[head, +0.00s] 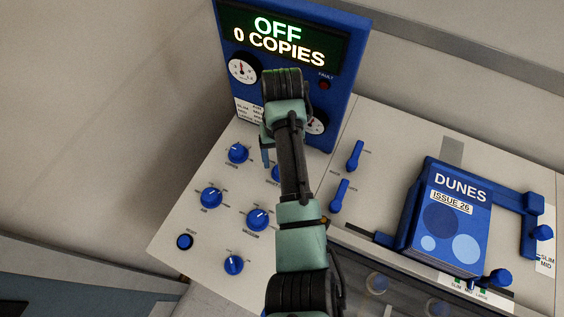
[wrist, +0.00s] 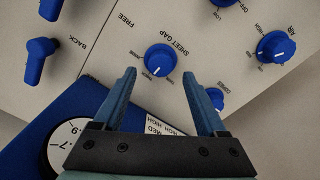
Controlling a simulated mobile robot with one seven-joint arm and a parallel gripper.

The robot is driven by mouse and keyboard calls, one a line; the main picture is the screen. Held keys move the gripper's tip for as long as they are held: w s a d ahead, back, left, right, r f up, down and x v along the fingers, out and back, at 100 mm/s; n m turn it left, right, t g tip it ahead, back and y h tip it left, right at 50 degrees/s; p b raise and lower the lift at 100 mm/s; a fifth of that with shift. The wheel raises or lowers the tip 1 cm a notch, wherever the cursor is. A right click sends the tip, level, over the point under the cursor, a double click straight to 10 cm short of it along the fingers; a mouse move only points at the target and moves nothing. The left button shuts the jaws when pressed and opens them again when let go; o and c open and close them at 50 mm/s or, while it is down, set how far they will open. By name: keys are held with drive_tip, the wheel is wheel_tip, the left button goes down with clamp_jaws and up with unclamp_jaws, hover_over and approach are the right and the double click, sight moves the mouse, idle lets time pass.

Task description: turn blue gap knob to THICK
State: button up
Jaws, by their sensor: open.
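The blue gap knob (wrist: 160,58), marked SHEET GAP, sits on the pale panel in the wrist view. Its white pointer line points to the lower left of that picture. The small words around its rim are too small to read surely. My gripper (wrist: 161,78) is open and empty, with one blue finger on each side of the knob's line. The knob shows just beyond the fingertips, and I see no contact. In the head view my arm hides most of the knob, and a finger of my gripper (head: 266,157) shows left of the arm.
The copies knob (head: 237,152), air knob (head: 211,197) and vacuum knob (head: 257,218) stand close by. Two blue levers (head: 354,155) (head: 339,195) are right of my arm. The blue display box (head: 232,100), reading OFF, 0 COPIES, rises behind. A DUNES magazine stack (head: 452,215) is right.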

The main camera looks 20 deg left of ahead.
wheel_tip(320, 180, up, 9)
drive_tip(key=p, duration=0.2)
drive_tip(key=shift+r, duration=0.15)
idle(0.5)
